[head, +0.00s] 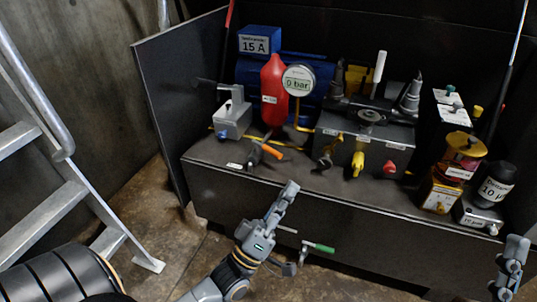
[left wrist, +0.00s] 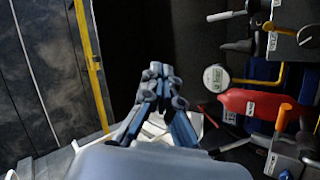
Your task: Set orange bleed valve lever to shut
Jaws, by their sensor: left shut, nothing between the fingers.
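The orange bleed valve lever (head: 272,152) sits on a dark valve body (head: 255,154) at the front of the bench top, below the red accumulator bottle. In the left wrist view the orange lever (left wrist: 284,116) shows at the right, beside the red bottle. My left gripper (head: 290,186) is shut and empty, in front of the bench and below and right of the lever, apart from it. In the left wrist view its closed fingers (left wrist: 160,70) point up the picture. My right gripper (head: 516,246) shows at the lower right edge; its jaw state is unclear.
The red bottle (head: 272,98) and the 0 bar gauge (head: 299,80) stand behind the lever. A yellow handle (head: 358,163) and a red knob (head: 390,167) are to its right. A metal ladder (head: 60,190) stands left.

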